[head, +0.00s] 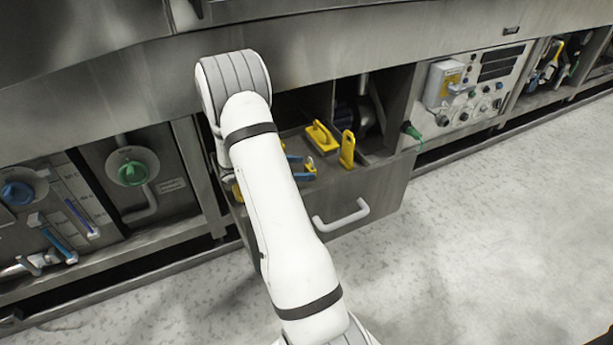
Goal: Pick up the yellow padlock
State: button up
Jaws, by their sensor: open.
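An open drawer (385,195) with a white bar handle holds several yellow items. One yellow item (322,137) lies toward the back, with a dark slot or gap in its top. A second yellow item (348,150) stands upright near the front right. A smaller yellow and blue item (310,165) lies nearer my arm. A bit of yellow (237,192) shows at the left edge of my arm. I cannot tell which of these is the padlock. My white arm reaches over the left part of the drawer, and my gripper is hidden behind it.
A steel ledge (330,50) overhangs the drawer. Left of it are a panel with a green knob (132,173) and one with a blue knob (17,193). A green-tipped item (411,132) is at the drawer's right. A control panel (470,90) stands farther right. The floor (480,240) in front is clear.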

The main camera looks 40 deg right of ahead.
jog(key=shift+s+d+f, duration=0.15)
jog(key=shift+d+f, duration=0.1)
jog(key=shift+d, duration=0.3)
jog(key=shift+c, duration=0.3)
jog(key=c, duration=1.1)
